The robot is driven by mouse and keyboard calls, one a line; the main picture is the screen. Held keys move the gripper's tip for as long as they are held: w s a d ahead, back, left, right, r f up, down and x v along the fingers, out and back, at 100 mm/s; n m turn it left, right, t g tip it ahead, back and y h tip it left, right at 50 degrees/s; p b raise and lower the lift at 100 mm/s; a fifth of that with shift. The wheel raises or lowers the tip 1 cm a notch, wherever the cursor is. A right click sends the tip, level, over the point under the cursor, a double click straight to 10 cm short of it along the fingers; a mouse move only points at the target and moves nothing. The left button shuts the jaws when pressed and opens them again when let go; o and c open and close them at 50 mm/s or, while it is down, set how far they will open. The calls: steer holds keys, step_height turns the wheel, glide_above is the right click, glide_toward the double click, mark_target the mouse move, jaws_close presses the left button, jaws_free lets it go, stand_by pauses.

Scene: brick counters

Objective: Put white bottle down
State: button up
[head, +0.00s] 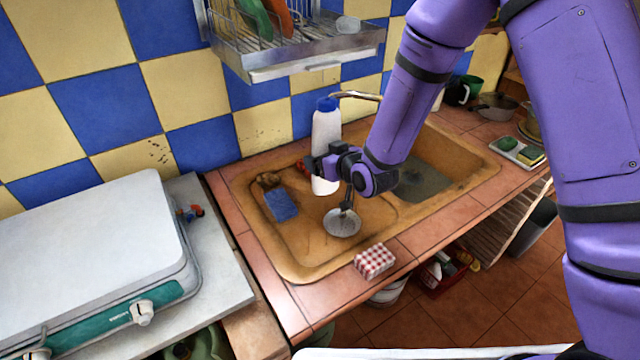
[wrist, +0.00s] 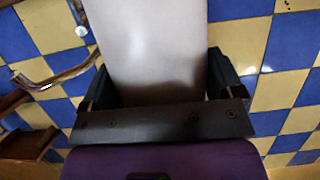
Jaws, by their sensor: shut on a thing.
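The white bottle (head: 326,135) with a blue cap stands upright in the head view, over the left part of the brown sink (head: 285,255). My gripper (head: 318,165) is shut on the lower half of the bottle, coming from the right. In the wrist view the white bottle (wrist: 148,45) fills the space between the two dark fingers of my gripper (wrist: 165,90). The bottle's base shows near the sink's back-left area; I cannot tell whether it touches anything.
A strainer (head: 342,222), a blue sponge (head: 281,204) and a brown lump lie in the sink. A red-checked box (head: 374,261) sits on the tiled front edge. A dish rack (head: 300,50) hangs above. A white-lidded stove (head: 95,250) stands left. The faucet (head: 358,96) is close behind the bottle.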

steer(key=shift+f, duration=3.4)
steer(key=shift+f, duration=0.15)
steer(key=o, duration=0.7)
steer(key=shift+s+d+r, duration=0.15)
steer(key=shift+r, duration=0.05)
steer(key=v, duration=1.1)
steer(key=shift+s+d, duration=0.2)
steer(key=shift+s, duration=0.1)
steer(key=shift+r, duration=0.15)
